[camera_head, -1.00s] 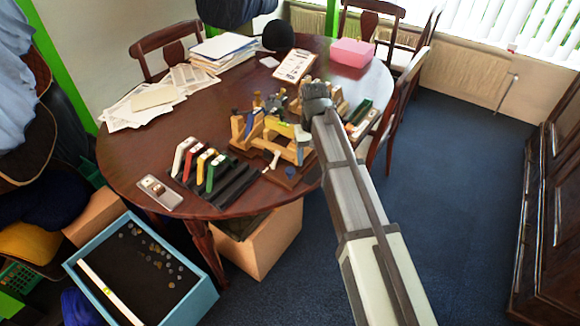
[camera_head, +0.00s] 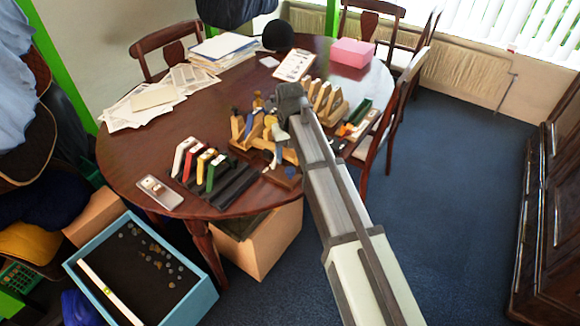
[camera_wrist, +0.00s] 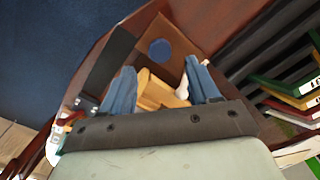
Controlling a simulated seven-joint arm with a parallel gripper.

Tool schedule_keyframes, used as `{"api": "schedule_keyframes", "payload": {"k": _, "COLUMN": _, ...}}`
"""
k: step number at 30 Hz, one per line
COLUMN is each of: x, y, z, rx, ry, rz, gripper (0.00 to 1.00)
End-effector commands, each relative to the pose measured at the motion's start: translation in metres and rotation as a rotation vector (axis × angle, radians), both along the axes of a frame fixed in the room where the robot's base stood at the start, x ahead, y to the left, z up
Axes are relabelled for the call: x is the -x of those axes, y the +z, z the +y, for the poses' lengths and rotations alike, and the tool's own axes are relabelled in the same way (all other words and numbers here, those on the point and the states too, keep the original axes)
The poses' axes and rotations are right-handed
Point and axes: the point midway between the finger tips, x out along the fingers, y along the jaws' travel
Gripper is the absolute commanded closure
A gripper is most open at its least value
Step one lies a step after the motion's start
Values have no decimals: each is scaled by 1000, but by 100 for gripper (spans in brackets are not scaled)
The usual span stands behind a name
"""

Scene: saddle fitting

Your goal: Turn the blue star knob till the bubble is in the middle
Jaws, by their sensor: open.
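My gripper (camera_wrist: 160,68) shows two blue fingers standing apart with nothing clasped between them. In the wrist view a flat-looking blue many-sided piece (camera_wrist: 160,50), seemingly the blue knob, lies on a brown board just beyond and between the fingertips; I cannot make out star points. A blue spot on the front board (camera_head: 290,172) in the head view seems to be the same piece. A light wooden part (camera_wrist: 152,92) shows between the fingers, partly hidden by my gripper. In the head view my gripper (camera_head: 279,152) hangs over the wooden fixture. I cannot make out a bubble.
Black racks with coloured uprights (camera_head: 212,172) stand left of the fixture. Wooden slotted holders (camera_head: 325,103) and a green tray (camera_head: 360,111) stand to its right. A small grey plate (camera_head: 159,192) lies at the table's front left. The table between papers and racks is clear.

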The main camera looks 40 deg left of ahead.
Motion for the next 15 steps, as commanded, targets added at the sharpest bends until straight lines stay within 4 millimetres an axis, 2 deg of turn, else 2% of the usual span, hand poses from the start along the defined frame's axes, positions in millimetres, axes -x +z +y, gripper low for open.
{"api": "schedule_keyframes", "payload": {"k": 1, "x": 0, "y": -10, "z": -1, "rx": 2, "ry": 0, "rz": 1, "gripper": 39}}
{"api": "schedule_keyframes", "payload": {"k": 6, "x": 0, "y": -34, "z": -1, "rx": 2, "ry": 0, "rz": 1, "gripper": 39}}
{"api": "schedule_keyframes", "payload": {"k": 15, "x": 0, "y": -56, "z": 0, "rx": 0, "ry": 0, "rz": 0, "gripper": 39}}
